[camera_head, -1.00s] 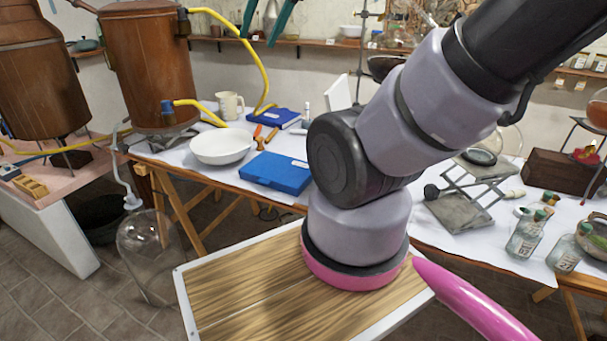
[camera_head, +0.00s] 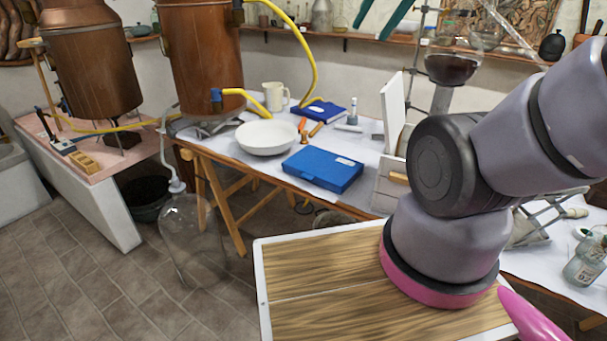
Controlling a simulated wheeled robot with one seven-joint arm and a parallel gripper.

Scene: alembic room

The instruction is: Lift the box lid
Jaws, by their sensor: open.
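A flat, closed blue case (camera_head: 322,168) lies on the white-covered table, near its front edge. A smaller flat blue thing (camera_head: 319,110), a box or a book, lies behind it. I cannot tell which of them the task's box is. My gripper (camera_head: 372,31) shows only as two teal fingers at the top edge, apart and pointing down, with nothing between them. It is high up and clear of the blue case, above and to its right in the picture. The rest of the gripper is out of frame.
A white bowl (camera_head: 267,137), a mug (camera_head: 275,96) and orange-handled tools stand near the blue case. A pale box with an upright white panel (camera_head: 393,112) is partly hidden by my arm. A yellow hose (camera_head: 314,62) hangs behind. A glass vessel (camera_head: 190,240) stands on the floor.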

